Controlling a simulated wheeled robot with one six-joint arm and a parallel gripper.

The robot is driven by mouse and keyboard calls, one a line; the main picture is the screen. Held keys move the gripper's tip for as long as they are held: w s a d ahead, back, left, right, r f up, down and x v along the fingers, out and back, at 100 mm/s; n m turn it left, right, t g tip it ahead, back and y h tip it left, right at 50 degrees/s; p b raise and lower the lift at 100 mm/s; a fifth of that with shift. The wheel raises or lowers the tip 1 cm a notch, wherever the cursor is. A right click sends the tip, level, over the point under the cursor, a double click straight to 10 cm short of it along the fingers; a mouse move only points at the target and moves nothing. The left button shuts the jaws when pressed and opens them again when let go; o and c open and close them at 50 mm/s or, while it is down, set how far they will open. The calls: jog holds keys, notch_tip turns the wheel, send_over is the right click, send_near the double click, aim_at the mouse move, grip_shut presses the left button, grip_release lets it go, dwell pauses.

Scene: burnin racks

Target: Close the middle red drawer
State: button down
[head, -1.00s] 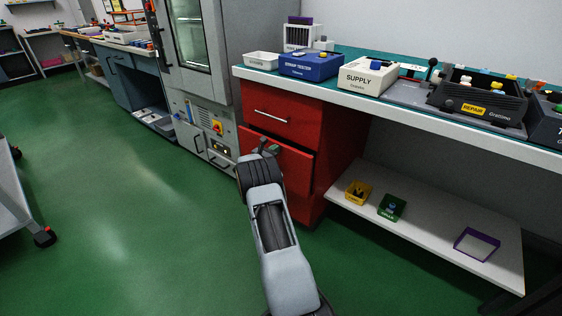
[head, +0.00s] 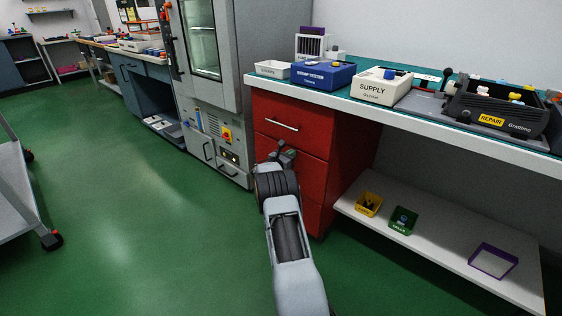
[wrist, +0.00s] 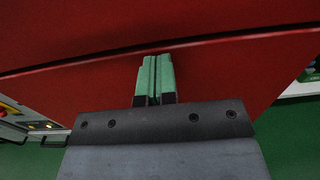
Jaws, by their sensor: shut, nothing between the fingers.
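The red drawer cabinet (head: 347,140) stands under the left end of the bench. Its middle red drawer (head: 313,174) looks flush or nearly flush with the front in the head view, partly hidden by my arm. The top drawer (head: 292,122) has a silver handle and looks closed. My gripper (head: 281,147) is at the middle drawer's upper front. In the wrist view its green fingertips (wrist: 155,65) are together and empty, against or very close to the red front, just below a dark seam. I cannot tell whether they touch.
A grey oven-like cabinet (head: 217,95) stands left of the red drawers. A white lower shelf (head: 440,245) with small boxes runs to the right. Bins stand on the bench above. A grey cart (head: 18,200) is at the far left, with open green floor between.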

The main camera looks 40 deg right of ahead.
jog(key=s+a+p, duration=0.2)
jog(key=a+p, duration=0.2)
jog(key=a, duration=1)
jog(key=s+a+r+m+g+y+p, duration=0.1)
jog(key=s+a+r+m+y+p, duration=0.2)
jog(key=r, duration=0.5)
jog(key=s+a+r+m+g+y+p, duration=0.1)
jog(key=s+a+r+m+p, duration=0.2)
jog(key=r+p, duration=0.35)
jog(key=s+a+r+m+g+y+p, duration=0.1)
jog(key=s+a+r+m+p, duration=0.2)
jog(key=r, duration=0.5)
jog(key=s+a+r+m+t+y+p, duration=0.2)
jog(key=s+a+r+m+y+p, duration=0.3)
jog(key=s+a+r+p, duration=0.4)
jog(key=s+a+r+m+t+y+p, duration=0.1)
jog(key=s+a+r+m+y+p, duration=0.5)
jog(key=a+r, duration=0.7)
jog(key=s+y+p, duration=0.2)
jog(key=s+p, duration=0.2)
jog(key=shift+a+r+t, duration=0.3)
jog(key=shift+a+t, duration=0.05)
jog(key=shift+t, duration=0.05)
jog(key=shift+d, duration=0.15)
